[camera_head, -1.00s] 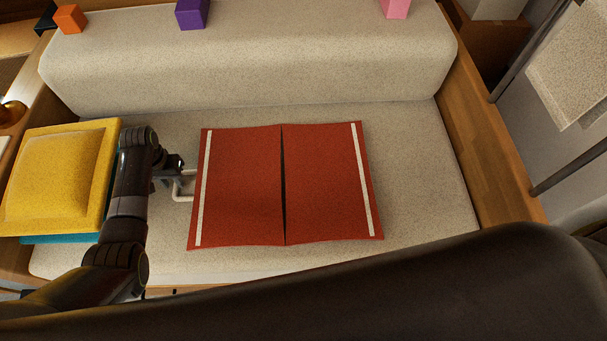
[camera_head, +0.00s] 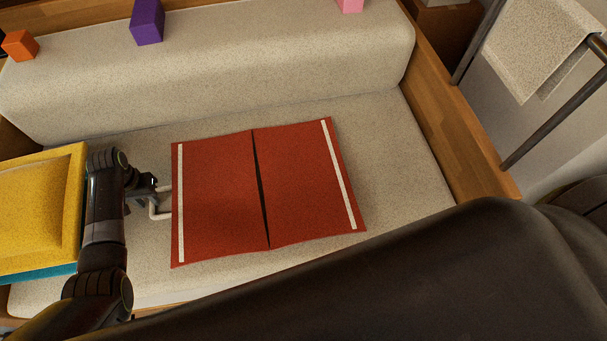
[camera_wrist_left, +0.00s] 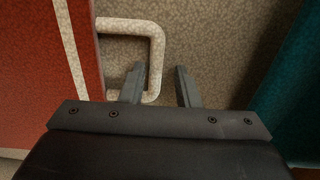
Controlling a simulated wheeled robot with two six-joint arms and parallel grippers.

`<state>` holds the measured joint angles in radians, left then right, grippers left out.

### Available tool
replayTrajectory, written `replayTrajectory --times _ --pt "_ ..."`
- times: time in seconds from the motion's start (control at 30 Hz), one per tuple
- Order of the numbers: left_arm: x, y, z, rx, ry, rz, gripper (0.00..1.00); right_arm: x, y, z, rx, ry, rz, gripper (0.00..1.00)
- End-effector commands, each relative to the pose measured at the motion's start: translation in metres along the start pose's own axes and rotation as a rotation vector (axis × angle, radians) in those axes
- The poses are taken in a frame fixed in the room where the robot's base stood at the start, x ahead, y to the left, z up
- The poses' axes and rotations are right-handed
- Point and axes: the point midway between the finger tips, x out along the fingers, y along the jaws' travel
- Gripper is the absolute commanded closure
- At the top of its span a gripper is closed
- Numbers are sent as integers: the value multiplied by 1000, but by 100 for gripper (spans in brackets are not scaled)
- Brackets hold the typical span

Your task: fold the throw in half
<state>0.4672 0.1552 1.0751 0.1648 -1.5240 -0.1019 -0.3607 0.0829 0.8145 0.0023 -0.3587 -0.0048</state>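The red throw (camera_head: 215,200) lies spread out on the seat. It has a white stripe near each end and a dark crease down its middle. A pale loop handle (camera_head: 155,214) sticks out from its left edge and also shows in the left wrist view (camera_wrist_left: 128,26). My left gripper (camera_head: 152,190) is at this handle. In the left wrist view its two fingers (camera_wrist_left: 160,84) are apart, with the loop's outer bar near the left finger. I cannot tell whether they touch. My right gripper is not in view.
The throw lies on a beige sofa seat (camera_head: 385,150) with a backrest (camera_head: 220,70) behind it. A yellow cushion (camera_head: 40,205) on a teal item (camera_head: 45,273) is at the left. Orange (camera_head: 20,45), purple (camera_head: 147,22) and pink (camera_head: 350,5) blocks stand on the backrest. A wooden armrest (camera_head: 450,110) bounds the right.

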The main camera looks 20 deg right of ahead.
Motion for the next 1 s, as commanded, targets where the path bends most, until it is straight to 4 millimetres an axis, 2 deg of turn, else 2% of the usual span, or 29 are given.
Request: replayTrajectory --times 0.7,1.0 --pt "11 0 0 0 0 0 71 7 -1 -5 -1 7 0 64" --pt "9 0 0 0 0 0 71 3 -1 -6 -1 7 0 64"
